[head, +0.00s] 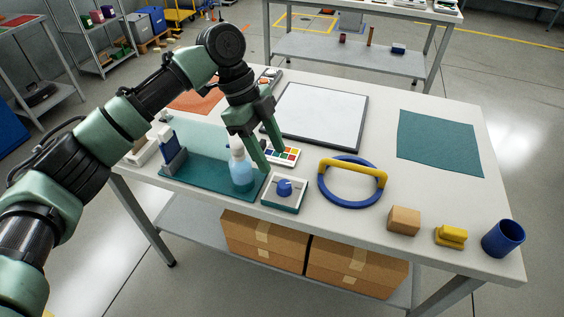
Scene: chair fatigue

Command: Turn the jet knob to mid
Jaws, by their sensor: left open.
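The jet knob looks to be the blue knob (285,187) on a small white and teal box (284,194) near the table's front edge. Its setting is too small to read. My left gripper (274,160) comes down from above, open, with its fingers just behind the knob and beside a spray bottle (240,168). I cannot tell whether a finger touches the bottle. Nothing is held between the fingers. My right gripper does not show.
A blue ring with a yellow handle (352,174) lies right of the knob box. A pad of coloured buttons (284,155) sits behind. A wooden block (403,221), yellow piece (451,236) and blue cup (503,238) stand front right. A framed white board (320,115) lies farther back.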

